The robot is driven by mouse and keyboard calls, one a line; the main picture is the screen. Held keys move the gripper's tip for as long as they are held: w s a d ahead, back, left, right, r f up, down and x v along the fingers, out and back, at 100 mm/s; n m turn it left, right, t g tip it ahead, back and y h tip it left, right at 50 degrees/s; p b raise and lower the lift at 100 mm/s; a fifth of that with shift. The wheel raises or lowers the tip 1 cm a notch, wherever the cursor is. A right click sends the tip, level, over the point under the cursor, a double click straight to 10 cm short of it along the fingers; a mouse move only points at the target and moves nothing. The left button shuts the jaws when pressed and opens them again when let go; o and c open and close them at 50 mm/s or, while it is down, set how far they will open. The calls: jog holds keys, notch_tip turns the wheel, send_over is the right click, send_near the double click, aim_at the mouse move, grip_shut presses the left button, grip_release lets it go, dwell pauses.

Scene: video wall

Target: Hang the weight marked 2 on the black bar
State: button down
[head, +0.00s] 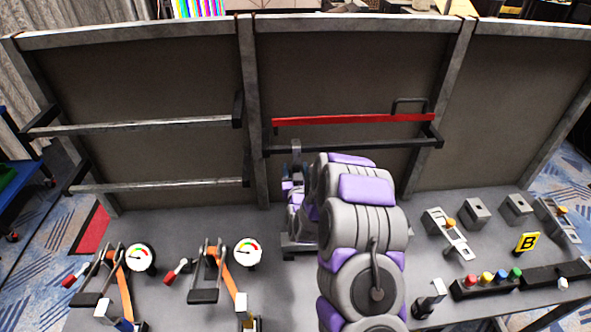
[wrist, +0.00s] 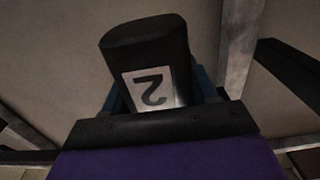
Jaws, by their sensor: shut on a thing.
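The weight marked 2 (wrist: 145,50) is a dark block with a white label bearing an upside-down 2 in the wrist view. My gripper (wrist: 158,92) is shut on it, with bluish fingers at both sides of the weight. In the head view my arm mostly hides the gripper (head: 294,178), and I cannot make out the weight there. The black bar (head: 350,145) runs across the middle panel, just below a red bar (head: 350,118). My gripper is below the left part of the black bar. I cannot tell the gap between weight and bar.
Two grey bars (head: 140,126) cross the left panel. Posts (head: 254,110) divide the panels. On the bench stand gauges (head: 247,252), levers (head: 207,272), coloured buttons (head: 487,278) and grey blocks (head: 477,211). The right panel (head: 525,100) is bare.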

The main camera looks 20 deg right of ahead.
jog(key=shift+d+r, duration=0.1)
jog(key=shift+c, duration=1.2)
grip_release()
jog(key=shift+s, duration=0.2)
